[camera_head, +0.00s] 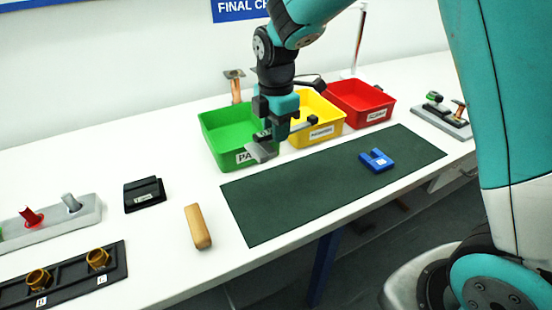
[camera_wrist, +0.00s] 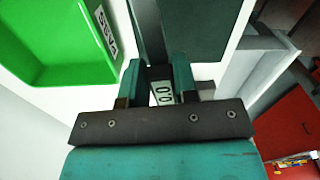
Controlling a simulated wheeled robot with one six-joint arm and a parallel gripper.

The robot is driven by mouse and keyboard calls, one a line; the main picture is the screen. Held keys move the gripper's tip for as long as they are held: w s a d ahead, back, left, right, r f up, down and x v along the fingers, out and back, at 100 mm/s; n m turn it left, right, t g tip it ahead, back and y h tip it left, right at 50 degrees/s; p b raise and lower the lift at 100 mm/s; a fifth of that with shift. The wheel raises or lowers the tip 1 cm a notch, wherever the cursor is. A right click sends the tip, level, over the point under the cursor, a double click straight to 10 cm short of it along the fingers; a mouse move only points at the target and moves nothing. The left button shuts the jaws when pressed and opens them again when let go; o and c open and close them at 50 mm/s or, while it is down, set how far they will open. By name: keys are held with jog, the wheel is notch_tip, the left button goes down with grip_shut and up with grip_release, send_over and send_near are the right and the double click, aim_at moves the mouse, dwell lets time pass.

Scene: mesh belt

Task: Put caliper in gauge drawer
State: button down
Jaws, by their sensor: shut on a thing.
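My gripper (camera_head: 268,134) is shut on the caliper (camera_head: 261,152) and holds it above the table, in front of the green bin and near the mat's far left corner. In the wrist view, the caliper's small display (camera_wrist: 162,93) shows between the fingers of my gripper (camera_wrist: 158,85), and its dark beam (camera_wrist: 148,30) runs away toward the top of the picture. I cannot make out a gauge drawer for certain in either view.
Green (camera_head: 212,124), yellow (camera_head: 325,128) and red (camera_head: 382,110) bins stand along the back. A blue U-shaped block (camera_head: 376,160) lies on the dark mat (camera_head: 290,195). A wooden handle (camera_head: 198,226), a black block (camera_head: 144,194) and racks stand left. A red cabinet (camera_wrist: 292,125) shows beyond the table edge.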

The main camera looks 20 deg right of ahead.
notch_tip(320, 180, up, 6)
jog(key=shift+f, duration=0.1)
jog(key=s+a+f+b, duration=0.1)
jog(key=a+f+b, duration=0.2)
jog(key=a, duration=0.4)
jog(key=a+f+b, duration=0.3)
jog(key=a+f, duration=0.1)
jog(key=a, duration=0.3)
jog(key=shift+m, duration=0.4)
jog(key=s+a+f+b, duration=0.2)
jog(key=s+a+f, duration=0.1)
jog(key=a, duration=0.4)
jog(key=s+a+f+b, duration=0.3)
jog(key=s+a, duration=0.3)
jog(key=a, duration=0.2)
jog(key=s+a+f+b, duration=0.3)
jog(key=s+a+f, duration=0.1)
jog(key=a, duration=0.3)
jog(key=shift+s+a, duration=0.35)
jog(key=shift+s, duration=0.35)
jog(key=s+a+f+b, duration=0.4)
jog(key=s+a, duration=0.3)
jog(key=s, duration=0.3)
jog(key=shift+m, duration=0.3)
jog(key=f, duration=1)
jog(key=s+f, duration=0.1)
jog(key=f, duration=0.4)
jog(key=shift+s+a+f, duration=0.1)
jog(key=shift+a+f, duration=0.2)
jog(key=shift+f, duration=2.4)
